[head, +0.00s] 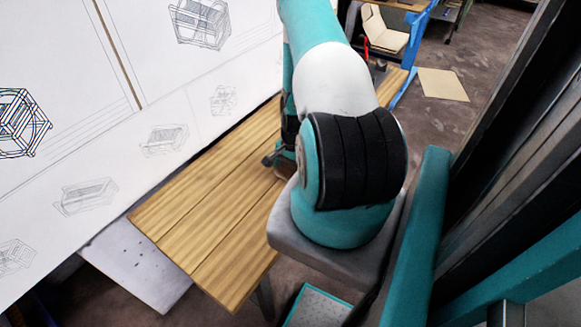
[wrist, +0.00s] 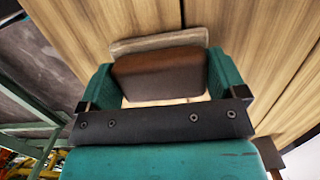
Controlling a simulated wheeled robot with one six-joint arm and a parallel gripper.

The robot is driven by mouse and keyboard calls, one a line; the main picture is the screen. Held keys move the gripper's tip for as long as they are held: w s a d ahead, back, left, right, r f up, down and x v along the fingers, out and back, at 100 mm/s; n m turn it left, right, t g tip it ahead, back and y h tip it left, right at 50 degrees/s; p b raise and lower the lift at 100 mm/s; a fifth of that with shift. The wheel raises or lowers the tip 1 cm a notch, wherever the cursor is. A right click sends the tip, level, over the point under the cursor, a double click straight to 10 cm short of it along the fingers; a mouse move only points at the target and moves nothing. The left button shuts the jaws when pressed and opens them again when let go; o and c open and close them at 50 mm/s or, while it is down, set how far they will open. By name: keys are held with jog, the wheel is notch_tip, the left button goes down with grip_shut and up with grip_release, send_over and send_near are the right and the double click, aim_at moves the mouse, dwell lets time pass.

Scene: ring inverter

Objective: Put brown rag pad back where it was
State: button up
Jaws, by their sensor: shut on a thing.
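The brown rag pad (wrist: 160,74) is between the two teal fingers of my gripper (wrist: 159,80) in the wrist view. My gripper is shut on it, one finger at each side. A paler tan strip (wrist: 158,43) shows along the pad's far edge; I cannot tell whether it is part of the pad or a separate thing. Wooden planks lie beyond it, and the gap between pad and wood is unclear. In the head view my arm hides the pad and most of the gripper.
The plank table (head: 205,205) has a bare near-left part. White boards with line drawings (head: 90,150) stand along its left side. A beige sheet (head: 443,84) lies on the floor behind at right. A chair-like beige object (head: 384,32) stands at the back.

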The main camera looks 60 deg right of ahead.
jog(key=shift+f, duration=0.1)
jog(key=o, duration=0.6)
notch_tip(320, 180, up, 12)
jog(key=d+b, duration=0.1)
jog(key=b, duration=0.1)
jog(key=shift+d, duration=0.2)
jog(key=w+a+r+n+t+y, duration=0.1)
jog(key=w+a+r+n, duration=0.45)
jog(key=a+r, duration=0.45)
jog(key=w+a+r+n, duration=0.5)
jog(key=a+r+n, duration=0.15)
jog(key=a, duration=0.55)
jog(key=s+a+r+n, duration=0.4)
jog(key=s+a, duration=0.1)
jog(key=a, duration=0.2)
jog(key=s+a+r+n+y, duration=0.1)
jog(key=s+a+r+n, duration=0.3)
jog(key=a, duration=0.3)
jog(key=s+a+r+n+g, duration=0.1)
jog(key=s+a+r+n, duration=0.3)
jog(key=s+a+n, duration=0.2)
jog(key=shift+s+a+y, duration=0.35)
jog(key=shift+a+y, duration=0.05)
jog(key=shift+a, duration=0.45)
